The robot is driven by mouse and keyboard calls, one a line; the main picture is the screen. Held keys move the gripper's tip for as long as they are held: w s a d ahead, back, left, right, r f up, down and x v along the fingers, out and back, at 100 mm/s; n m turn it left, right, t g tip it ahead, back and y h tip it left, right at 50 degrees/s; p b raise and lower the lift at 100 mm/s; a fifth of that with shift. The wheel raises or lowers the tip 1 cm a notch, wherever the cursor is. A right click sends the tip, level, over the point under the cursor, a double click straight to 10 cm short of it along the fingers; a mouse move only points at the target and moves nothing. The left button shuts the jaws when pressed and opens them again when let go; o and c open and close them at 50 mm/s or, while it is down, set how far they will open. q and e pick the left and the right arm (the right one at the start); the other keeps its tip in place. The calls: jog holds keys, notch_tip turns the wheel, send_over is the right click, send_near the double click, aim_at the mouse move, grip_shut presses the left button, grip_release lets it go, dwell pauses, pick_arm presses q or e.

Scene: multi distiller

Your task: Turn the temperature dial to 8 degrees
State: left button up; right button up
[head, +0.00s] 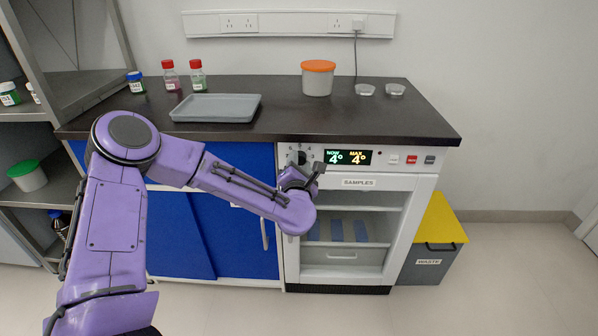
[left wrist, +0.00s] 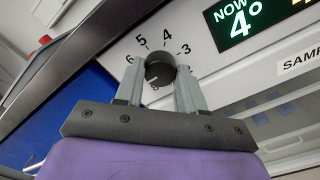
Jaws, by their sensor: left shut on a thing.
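The temperature dial (left wrist: 160,68) is a round black knob on the white front panel of the SAMPLES fridge (head: 398,215). In the head view the dial (head: 294,157) is partly hidden by my left arm. The numbers 6, 5, 4 and 3 show around it in the left wrist view, and a small pale mark shows low on the knob. My left gripper (left wrist: 159,75) is shut on the dial, one grey finger on each side. The display (head: 349,157) beside the dial reads NOW 4° and MAX 4°. My right gripper is not in view.
Above the fridge is a dark counter (head: 275,118) with a grey tray (head: 216,107), several bottles and an orange-lidded tub (head: 317,78). Small buttons (head: 411,160) sit right of the display. A yellow-lidded WASTE bin (head: 430,262) stands right of the fridge.

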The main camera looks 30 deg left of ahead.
pick_arm(q)
jog(key=n+b, duration=0.3)
jog(key=f+n+b, duration=0.1)
jog(key=n+b, duration=0.2)
jog(key=shift+r+n+b, duration=0.15)
jog(key=shift+n+b, duration=0.6)
jog(key=shift+b, duration=0.05)
jog(key=shift+r+n+b, duration=0.15)
jog(key=shift+n+b, duration=0.6)
jog(key=shift+b, duration=0.05)
jog(key=o, duration=1)
jog(key=shift+r, duration=0.15)
jog(key=shift+o, duration=0.2)
jog(key=shift+s, duration=0.1)
jog(key=v, duration=1)
jog(key=shift+s+d, duration=0.2)
